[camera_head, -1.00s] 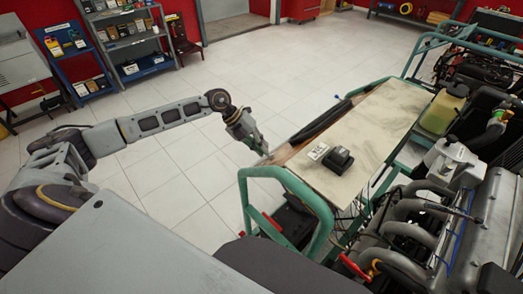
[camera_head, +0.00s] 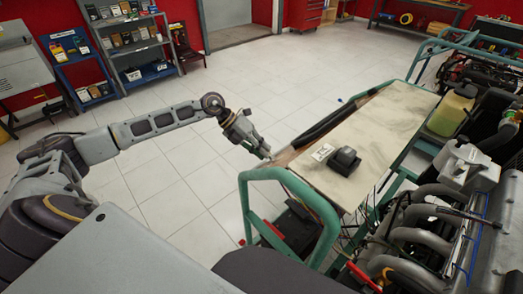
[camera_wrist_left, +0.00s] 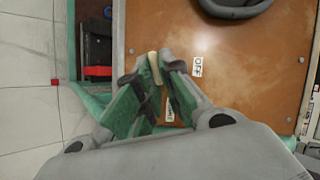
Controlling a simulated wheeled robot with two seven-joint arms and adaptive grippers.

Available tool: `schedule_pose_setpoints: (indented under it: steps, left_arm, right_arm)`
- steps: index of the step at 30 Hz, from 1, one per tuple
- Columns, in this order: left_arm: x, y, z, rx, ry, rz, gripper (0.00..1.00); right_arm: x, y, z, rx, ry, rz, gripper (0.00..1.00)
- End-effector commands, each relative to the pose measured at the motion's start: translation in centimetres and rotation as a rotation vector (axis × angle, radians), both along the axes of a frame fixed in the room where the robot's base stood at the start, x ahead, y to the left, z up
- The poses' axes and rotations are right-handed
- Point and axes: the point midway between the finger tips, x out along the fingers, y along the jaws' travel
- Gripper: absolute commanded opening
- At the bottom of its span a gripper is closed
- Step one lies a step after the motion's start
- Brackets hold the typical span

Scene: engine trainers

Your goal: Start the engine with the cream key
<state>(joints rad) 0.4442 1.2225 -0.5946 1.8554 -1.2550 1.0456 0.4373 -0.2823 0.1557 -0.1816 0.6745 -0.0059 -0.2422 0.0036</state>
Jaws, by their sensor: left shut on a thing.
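My left gripper (camera_head: 262,150) is at the near left end of the engine trainer's bench top, by the green frame (camera_head: 262,175). In the left wrist view, its fingers (camera_wrist_left: 156,85) are closed on the cream key (camera_wrist_left: 154,68), whose pale end sticks out past the fingertips. Behind it is a brown panel (camera_wrist_left: 225,70) with a white OFF label (camera_wrist_left: 197,67) to the right of the key. A second small label (camera_wrist_left: 170,108) is partly hidden by the right finger. I cannot tell whether the key touches the panel; no key slot is visible. My right gripper is out of view.
A black box (camera_head: 345,161) and a white card (camera_head: 323,152) lie on the pale bench top (camera_head: 380,125). The engine (camera_head: 430,225) stands at right. A dark rounded object (camera_wrist_left: 235,8) is at the top of the wrist view. Tiled floor (camera_head: 200,165) is open at left.

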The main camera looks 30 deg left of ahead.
Motion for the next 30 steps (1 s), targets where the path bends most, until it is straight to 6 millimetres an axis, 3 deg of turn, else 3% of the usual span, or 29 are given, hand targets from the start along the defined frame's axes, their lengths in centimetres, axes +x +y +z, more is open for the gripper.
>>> schedule_pose_setpoints:
  steps: [5,6,10,18,30]
  left_arm:
    - [0.1,0.1,0.0,0.001,-0.001,0.002,0.0]
    - [0.1,0.1,0.0,0.001,-0.001,0.002,0.13]
    - [0.0,0.1,0.0,0.001,0.0,0.001,0.29]
    - [0.0,0.0,0.0,0.001,0.002,0.001,0.3]
    - [-0.3,1.1,1.0,0.002,0.002,0.003,0.3]
  right_arm:
    - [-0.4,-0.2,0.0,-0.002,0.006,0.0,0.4]
    - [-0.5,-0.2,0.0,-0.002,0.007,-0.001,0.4]
    - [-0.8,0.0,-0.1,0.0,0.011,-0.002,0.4]
    - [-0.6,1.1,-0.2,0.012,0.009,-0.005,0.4]
    - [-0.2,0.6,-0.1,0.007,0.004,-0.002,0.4]
